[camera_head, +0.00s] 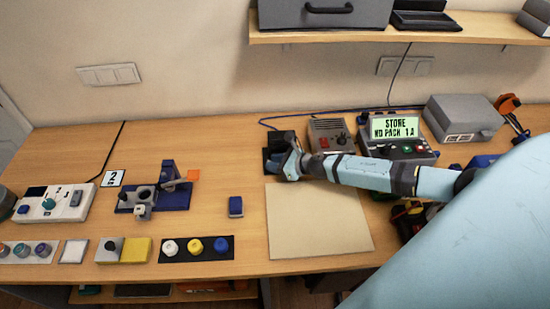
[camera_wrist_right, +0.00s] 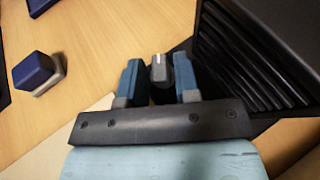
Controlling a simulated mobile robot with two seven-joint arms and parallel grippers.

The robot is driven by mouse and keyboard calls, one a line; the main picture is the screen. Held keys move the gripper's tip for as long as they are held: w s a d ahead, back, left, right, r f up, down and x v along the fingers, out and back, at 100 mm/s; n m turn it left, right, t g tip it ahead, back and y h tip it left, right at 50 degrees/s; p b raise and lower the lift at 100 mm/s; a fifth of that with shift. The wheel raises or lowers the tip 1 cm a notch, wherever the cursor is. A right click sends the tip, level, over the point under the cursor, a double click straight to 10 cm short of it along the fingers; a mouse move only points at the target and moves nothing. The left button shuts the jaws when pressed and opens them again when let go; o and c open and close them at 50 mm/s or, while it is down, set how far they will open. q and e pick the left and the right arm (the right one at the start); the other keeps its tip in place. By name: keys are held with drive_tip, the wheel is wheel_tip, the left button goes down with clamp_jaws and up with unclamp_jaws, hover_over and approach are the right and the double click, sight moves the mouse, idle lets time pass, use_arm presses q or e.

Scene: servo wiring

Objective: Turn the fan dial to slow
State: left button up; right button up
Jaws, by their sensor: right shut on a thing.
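The fan dial (camera_wrist_right: 158,68) is a small dark grey knob with a pale pointer mark, seen in the right wrist view. My right gripper (camera_wrist_right: 158,82) has its two blue fingers on either side of the dial and is shut on it. The dial stands beside a black ribbed box (camera_wrist_right: 265,50), which also shows in the head view (camera_head: 282,137). In the head view my right gripper (camera_head: 284,163) is in front of this box and hides the dial. I cannot read any speed labels around the dial. My left gripper is not in view.
A grey box with a red switch (camera_head: 330,135) and a console with a lit screen (camera_head: 397,128) stand right of the black box, behind my right arm. A blue block (camera_head: 235,206) and a bare beige mat (camera_head: 318,222) lie nearer the front.

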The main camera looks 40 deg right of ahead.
drive_tip(key=o, duration=0.7)
drive_tip(key=shift+c, duration=0.2)
drive_tip(key=shift+d, duration=0.1)
drive_tip(key=shift+s+d, duration=0.1)
drive_tip(key=shift+s, duration=0.2)
drive_tip(key=b+v, duration=0.3)
drive_tip(key=v, duration=0.8)
drive_tip(key=shift+s+d+r, duration=0.1)
drive_tip(key=shift+s+d, duration=0.1)
drive_tip(key=shift+s+d+r, duration=0.35)
drive_tip(key=shift+s+r, duration=0.05)
drive_tip(key=shift+s, duration=0.15)
